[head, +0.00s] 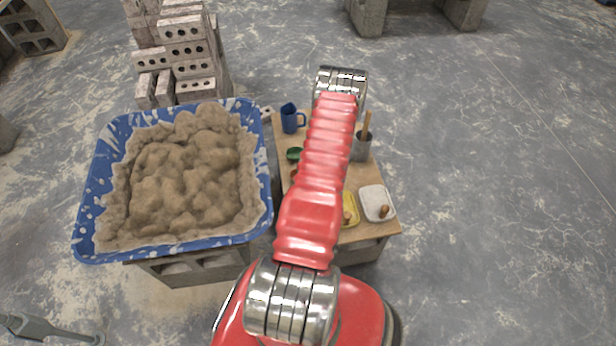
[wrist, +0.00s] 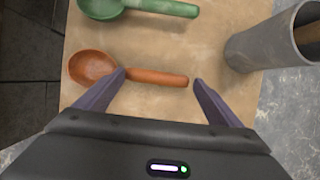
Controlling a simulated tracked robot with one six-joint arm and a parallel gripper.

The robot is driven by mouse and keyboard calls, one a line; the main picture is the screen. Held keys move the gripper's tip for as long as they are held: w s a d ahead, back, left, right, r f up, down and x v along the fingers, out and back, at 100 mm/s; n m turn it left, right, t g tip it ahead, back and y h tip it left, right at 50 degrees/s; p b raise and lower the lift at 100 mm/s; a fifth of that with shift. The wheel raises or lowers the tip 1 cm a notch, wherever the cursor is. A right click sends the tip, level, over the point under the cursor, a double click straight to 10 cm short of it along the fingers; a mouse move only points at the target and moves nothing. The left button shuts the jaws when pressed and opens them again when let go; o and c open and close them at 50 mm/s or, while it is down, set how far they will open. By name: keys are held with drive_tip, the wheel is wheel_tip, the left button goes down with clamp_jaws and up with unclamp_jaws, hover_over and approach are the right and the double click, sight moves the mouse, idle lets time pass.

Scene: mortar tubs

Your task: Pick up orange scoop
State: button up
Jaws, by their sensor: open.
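The orange scoop (wrist: 150,77) lies on the wooden board (wrist: 215,100) in the wrist view, its round bowl to the left and its handle pointing right. My gripper (wrist: 158,80) is open, with its two dark fingers below the scoop in the picture. The left fingertip appears close to where bowl and handle meet, and the right fingertip is just past the handle's end. I cannot tell the height between fingers and scoop. In the head view my red arm covers most of the scoop.
A green scoop (wrist: 140,7) lies beyond the orange one. A grey pot (wrist: 268,48) stands to the right. In the head view, a blue mortar tub (head: 262,190) stands left of the board, with a blue mug (head: 289,118) at the back and a white tray (head: 377,198) at the front right.

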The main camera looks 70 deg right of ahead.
drive_tip(key=shift+w+d+f, duration=0.1)
drive_tip(key=shift+d+f, duration=0.1)
drive_tip(key=shift+f, duration=0.25)
drive_tip(key=shift+c, duration=0.4)
drive_tip(key=c, duration=1.3)
drive_tip(key=shift+r, duration=0.2)
wheel_tip(320, 180, up, 10)
drive_tip(key=shift+f, duration=0.2)
idle(0.3)
